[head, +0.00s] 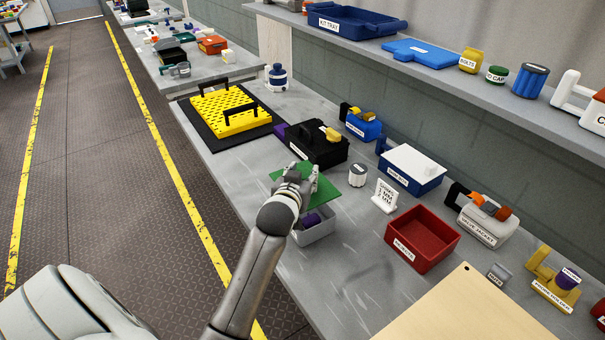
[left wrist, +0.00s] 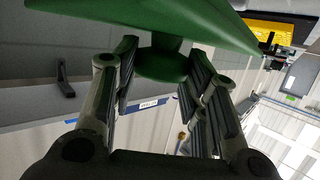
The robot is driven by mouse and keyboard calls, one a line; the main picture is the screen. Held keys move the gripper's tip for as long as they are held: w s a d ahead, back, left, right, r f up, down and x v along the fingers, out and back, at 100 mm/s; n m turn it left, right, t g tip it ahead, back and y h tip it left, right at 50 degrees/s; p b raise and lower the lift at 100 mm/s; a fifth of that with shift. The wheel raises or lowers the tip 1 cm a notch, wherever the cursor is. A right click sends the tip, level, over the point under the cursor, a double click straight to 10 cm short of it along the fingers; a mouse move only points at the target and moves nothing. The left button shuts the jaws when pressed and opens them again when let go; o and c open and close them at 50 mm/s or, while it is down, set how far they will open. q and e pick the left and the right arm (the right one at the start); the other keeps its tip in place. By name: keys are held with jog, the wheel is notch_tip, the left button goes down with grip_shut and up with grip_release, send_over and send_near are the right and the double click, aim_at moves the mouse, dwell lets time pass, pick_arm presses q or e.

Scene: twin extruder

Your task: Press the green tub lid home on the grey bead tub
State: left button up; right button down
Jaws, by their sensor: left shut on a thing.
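The green tub lid (head: 325,188) is in my left gripper (head: 296,180), above and toward the far side of the grey bead tub (head: 320,233). In the left wrist view the lid (left wrist: 215,18) fills the top, and the fingers (left wrist: 163,85) are shut on its round knob (left wrist: 162,62). The lid looks tilted in that view. The tub stands upright on the bench and its near part is open, with something purple (head: 312,220) inside. My arm and gripper hide part of the tub and lid. I cannot tell the exact gap between them. My right gripper is out of view.
A red bin (head: 421,238) stands right of the tub, with a small white sign (head: 384,196) and a white-grey jar (head: 358,175) behind. A black box (head: 318,152) and yellow perforated plate (head: 230,108) lie farther back. Bench around the tub's front is clear.

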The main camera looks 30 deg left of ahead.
pick_arm(q)
jog(key=shift+f+b, duration=1.45)
jog(key=shift+f, duration=1.25)
jog(key=shift+f, duration=1.2)
jog(key=o, duration=0.9)
jog(key=shift+o, duration=0.2)
jog(key=shift+s, duration=0.1)
jog(key=v, duration=1.1)
jog(key=shift+s+d+r, duration=0.15)
jog(key=shift+s+r, duration=0.05)
jog(key=shift+s, duration=0.15)
